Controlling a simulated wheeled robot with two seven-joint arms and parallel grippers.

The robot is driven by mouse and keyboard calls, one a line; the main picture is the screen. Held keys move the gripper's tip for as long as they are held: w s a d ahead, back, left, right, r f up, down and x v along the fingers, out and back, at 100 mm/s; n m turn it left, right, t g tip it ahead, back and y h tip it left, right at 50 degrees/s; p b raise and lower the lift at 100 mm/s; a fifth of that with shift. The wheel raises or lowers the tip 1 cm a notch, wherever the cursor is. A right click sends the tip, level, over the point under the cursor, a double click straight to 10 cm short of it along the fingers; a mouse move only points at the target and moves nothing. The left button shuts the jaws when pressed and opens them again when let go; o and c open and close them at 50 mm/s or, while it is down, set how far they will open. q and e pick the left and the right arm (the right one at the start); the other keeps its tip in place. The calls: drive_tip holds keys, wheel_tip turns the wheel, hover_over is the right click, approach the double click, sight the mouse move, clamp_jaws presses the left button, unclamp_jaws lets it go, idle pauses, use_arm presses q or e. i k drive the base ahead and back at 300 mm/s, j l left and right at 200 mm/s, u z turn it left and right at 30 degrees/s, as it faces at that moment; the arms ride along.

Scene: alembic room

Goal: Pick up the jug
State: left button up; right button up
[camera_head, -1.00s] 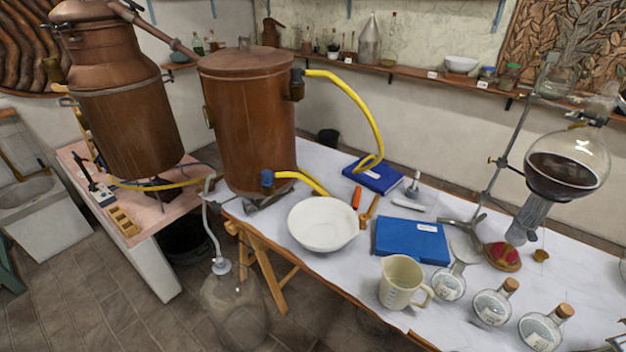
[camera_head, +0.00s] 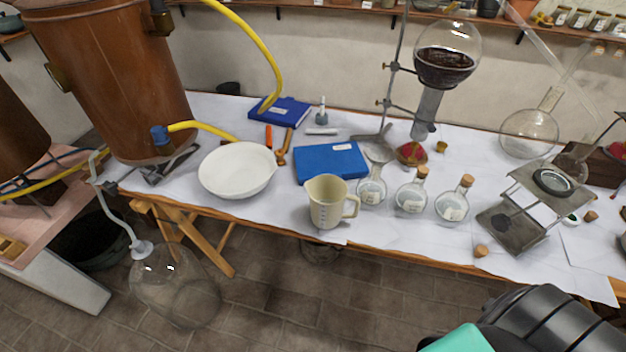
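The jug (camera_head: 327,204) is a cream measuring jug with a handle on its right side. It stands upright on the white-covered table near the front edge, in the middle of the head view. Part of my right arm shows at the bottom right, well apart from the jug, but its gripper fingers are not visible. My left gripper is not in view.
A white bowl (camera_head: 237,170) stands left of the jug, and a blue book (camera_head: 331,161) lies behind it. Corked flasks (camera_head: 411,194) stand close on its right. A metal stand (camera_head: 515,213) is farther right. A large glass bottle (camera_head: 175,287) sits below the table's left end.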

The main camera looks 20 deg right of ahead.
sight(333, 206)
drive_tip(key=z, duration=1.25)
